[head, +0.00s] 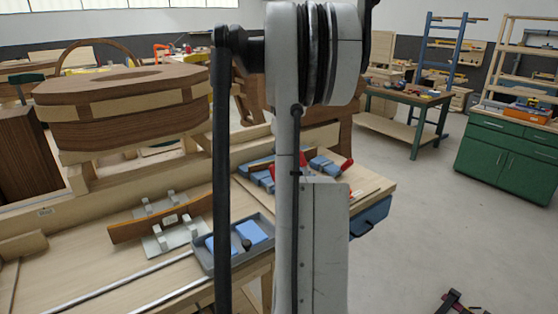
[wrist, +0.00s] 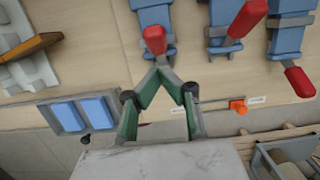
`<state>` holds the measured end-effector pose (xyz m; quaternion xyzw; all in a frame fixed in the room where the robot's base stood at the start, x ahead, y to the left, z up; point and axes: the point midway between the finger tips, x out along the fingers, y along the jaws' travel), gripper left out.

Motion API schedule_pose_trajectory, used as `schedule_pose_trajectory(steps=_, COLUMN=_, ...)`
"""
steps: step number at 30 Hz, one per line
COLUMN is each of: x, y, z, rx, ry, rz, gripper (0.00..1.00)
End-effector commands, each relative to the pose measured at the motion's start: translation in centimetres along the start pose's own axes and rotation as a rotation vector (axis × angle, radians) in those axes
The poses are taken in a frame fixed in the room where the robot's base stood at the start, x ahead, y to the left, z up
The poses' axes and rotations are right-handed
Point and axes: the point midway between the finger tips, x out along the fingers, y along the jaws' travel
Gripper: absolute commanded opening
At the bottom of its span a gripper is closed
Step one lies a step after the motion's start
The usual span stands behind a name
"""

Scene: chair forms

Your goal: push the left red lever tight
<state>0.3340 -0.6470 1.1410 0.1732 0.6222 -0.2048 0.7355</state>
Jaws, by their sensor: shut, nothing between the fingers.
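In the wrist view, the left red lever (wrist: 155,40) sticks out from a blue clamp (wrist: 153,16) at the top centre. My gripper (wrist: 161,71) is shut and empty, its fingertips meeting just below the end of this lever. I cannot tell whether they touch it. A middle red lever (wrist: 248,18) and a right red lever (wrist: 299,82) sit on similar blue clamps to the right. In the head view, red levers (head: 347,165) and blue clamps (head: 322,163) show around my arm, which hides part of them and my gripper.
A grey tray with blue blocks (wrist: 83,113) lies left of my gripper in the wrist view, near the bench edge. A curved brown wooden piece (head: 160,219) on pale supports is farther left. A small orange item (wrist: 238,106) is at the right. Open floor (head: 430,220) lies right of the bench.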

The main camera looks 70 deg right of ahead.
Motion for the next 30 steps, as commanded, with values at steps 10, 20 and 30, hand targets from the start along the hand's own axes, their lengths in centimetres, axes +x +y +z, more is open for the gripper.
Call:
schedule_pose_trajectory(steps=10, x=-5.4, y=0.0, z=3.3, rx=-0.002, ry=0.002, rz=0.0, gripper=0.0)
schedule_pose_trajectory(steps=20, x=-7.3, y=0.0, z=4.4, rx=0.0, ry=0.003, rz=0.0, gripper=0.0)
schedule_pose_trajectory(steps=30, x=-7.8, y=2.8, z=4.8, rx=-0.103, ry=-0.007, rz=-0.002, gripper=0.0)
